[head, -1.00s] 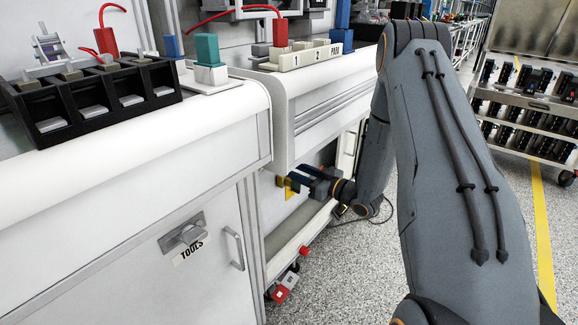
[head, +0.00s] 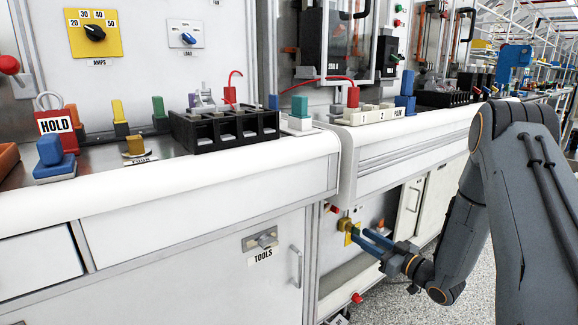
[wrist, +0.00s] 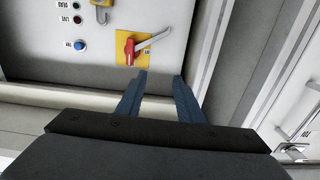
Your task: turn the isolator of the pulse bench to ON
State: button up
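The isolator is a red handle (wrist: 129,47) on a yellow plate (wrist: 147,57), set on a pale panel in the wrist view. A grey metal lever or bar slants up to the right across the plate. Small markings on the plate are too small to read. In the head view the yellow plate (head: 346,226) shows low in the recess under the bench, its handle partly hidden by my fingers. My gripper (head: 362,238) points at it from the right. In the wrist view the gripper's two blue fingers (wrist: 160,80) are apart, empty, and short of the plate.
A blue button (wrist: 80,45) and small red and dark buttons sit left of the plate. A grey hooked part (wrist: 101,11) hangs above. The panel's right frame (wrist: 205,45) stands close to the right finger. The bench front (head: 410,155) overhangs the recess.

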jog(key=s+d+r+m+g+h, duration=0.1)
jog(key=s+r+m+g+h, duration=0.3)
jog(key=h, duration=0.5)
jog(key=s+a+r+m+g+h, duration=0.1)
jog(key=s+a+r+m+g, duration=0.2)
jog(key=s, duration=1)
jog(key=s+a+r+g+h, duration=0.1)
jog(key=s+a+g, duration=0.3)
jog(key=s, duration=1)
jog(key=s+a+r+n+g+y, duration=0.1)
jog(key=s+a+r+n+g, duration=0.4)
jog(key=s+a, duration=0.65)
jog(key=d+r+m+p, duration=0.2)
jog(key=d+r+p, duration=0.4)
jog(key=p, duration=0.5)
jog(key=d+r+m+t+p, duration=0.1)
jog(key=d+r+m+p, duration=0.2)
jog(key=d+r+p, duration=0.3)
notch_tip(320, 180, up, 5)
jog(key=p, duration=0.6)
jog(key=shift+d+h, duration=0.3)
